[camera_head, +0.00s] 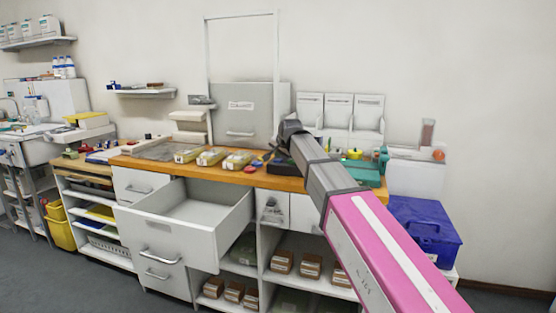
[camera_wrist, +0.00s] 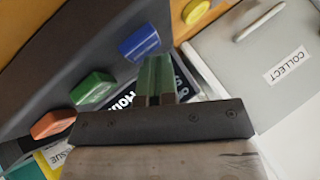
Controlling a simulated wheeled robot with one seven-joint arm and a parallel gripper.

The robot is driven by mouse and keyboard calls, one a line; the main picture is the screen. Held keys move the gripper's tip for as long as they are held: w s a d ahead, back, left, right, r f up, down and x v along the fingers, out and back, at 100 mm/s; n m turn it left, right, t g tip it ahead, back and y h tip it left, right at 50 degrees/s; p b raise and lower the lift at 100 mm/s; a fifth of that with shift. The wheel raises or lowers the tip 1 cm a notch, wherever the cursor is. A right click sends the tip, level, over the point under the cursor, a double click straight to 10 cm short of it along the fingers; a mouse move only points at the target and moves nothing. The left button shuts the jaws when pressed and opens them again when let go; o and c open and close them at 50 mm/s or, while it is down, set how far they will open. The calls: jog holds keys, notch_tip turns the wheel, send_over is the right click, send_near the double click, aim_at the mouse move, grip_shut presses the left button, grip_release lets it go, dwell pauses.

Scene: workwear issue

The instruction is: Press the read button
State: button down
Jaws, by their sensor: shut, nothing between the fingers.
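A dark panel (camera_wrist: 75,45) in the wrist view carries a blue button (camera_wrist: 140,43), a green button (camera_wrist: 93,88) and an orange button (camera_wrist: 53,124) in a slanting row. I cannot read which one is marked read; the lettering nearby is partly covered. My gripper (camera_wrist: 156,76) is shut and empty, its tips close beside the blue button. I cannot tell whether they touch it. In the head view, my arm reaches down to a dark device (camera_head: 281,168) on the wooden counter (camera_head: 210,170), and my fingertips are not clear there.
A grey box labelled COLLECT (camera_wrist: 270,75) and a yellow round piece (camera_wrist: 195,11) lie near the panel. An open drawer (camera_head: 190,216) juts out below the counter.

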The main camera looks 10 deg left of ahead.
aim_at(279, 159)
jog(key=shift+r, duration=0.9)
jog(key=shift+r, duration=2.5)
